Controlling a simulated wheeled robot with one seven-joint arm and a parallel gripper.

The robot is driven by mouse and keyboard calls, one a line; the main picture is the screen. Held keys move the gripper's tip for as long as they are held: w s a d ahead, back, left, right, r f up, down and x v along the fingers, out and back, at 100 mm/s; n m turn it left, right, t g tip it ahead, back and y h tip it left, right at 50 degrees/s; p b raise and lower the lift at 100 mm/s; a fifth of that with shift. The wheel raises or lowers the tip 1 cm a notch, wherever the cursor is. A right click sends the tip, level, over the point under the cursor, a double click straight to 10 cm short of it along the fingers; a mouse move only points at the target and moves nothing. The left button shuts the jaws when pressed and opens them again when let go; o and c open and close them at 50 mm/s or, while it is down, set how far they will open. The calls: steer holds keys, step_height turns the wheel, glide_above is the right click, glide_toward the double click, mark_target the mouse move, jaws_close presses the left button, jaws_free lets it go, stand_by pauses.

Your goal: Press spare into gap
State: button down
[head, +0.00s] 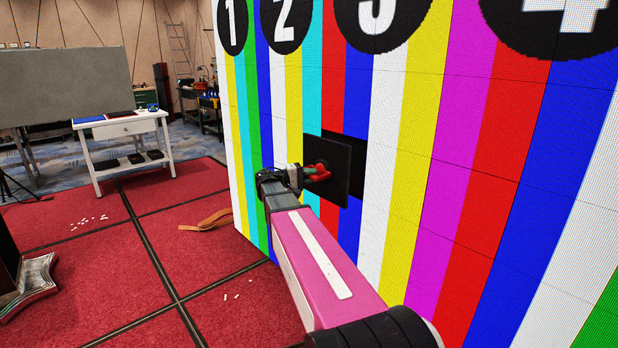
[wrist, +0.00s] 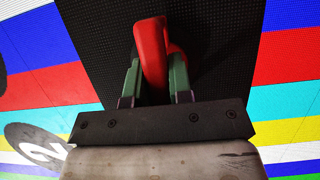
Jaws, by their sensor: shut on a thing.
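The spare is a dark square panel (head: 340,188) with a red handle (head: 320,173) on its near face. My gripper (head: 309,172) is shut on the red handle; its green fingers (wrist: 156,82) sit on either side of the handle in the wrist view. The panel stands upright in front of the striped video wall. The gap (head: 358,165) shows as a dark opening in the wall, past the panel's right edge; the panel covers the rest of it. In the head view the panel is offset left of the gap and appears outside it.
The video wall (head: 420,120) has coloured stripes and numbered black discs. An orange-brown strap (head: 208,219) and small white bits (head: 90,221) lie on the red floor. A white table (head: 122,130) stands at the back left. The floor between is mostly clear.

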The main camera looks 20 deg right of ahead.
mark_target(321, 171)
steer(key=shift+w+d, duration=0.3)
steer(key=shift+d, duration=0.5)
steer(key=shift+w+d, duration=0.25)
steer(key=shift+d, duration=0.55)
steer(key=shift+w+d, duration=0.3)
steer(key=shift+d, duration=0.5)
steer(key=shift+w+d+r, duration=0.1)
steer(key=shift+w+d, duration=0.15)
steer(key=shift+d, duration=0.4)
steer(key=shift+w+d+f, duration=0.1)
steer(key=shift+w+d, duration=0.1)
steer(key=shift+d, duration=0.5)
steer(key=shift+w+d+r, duration=0.1)
steer(key=shift+w+d, duration=0.15)
steer(key=shift+d, duration=0.4)
stand_by(3.6)
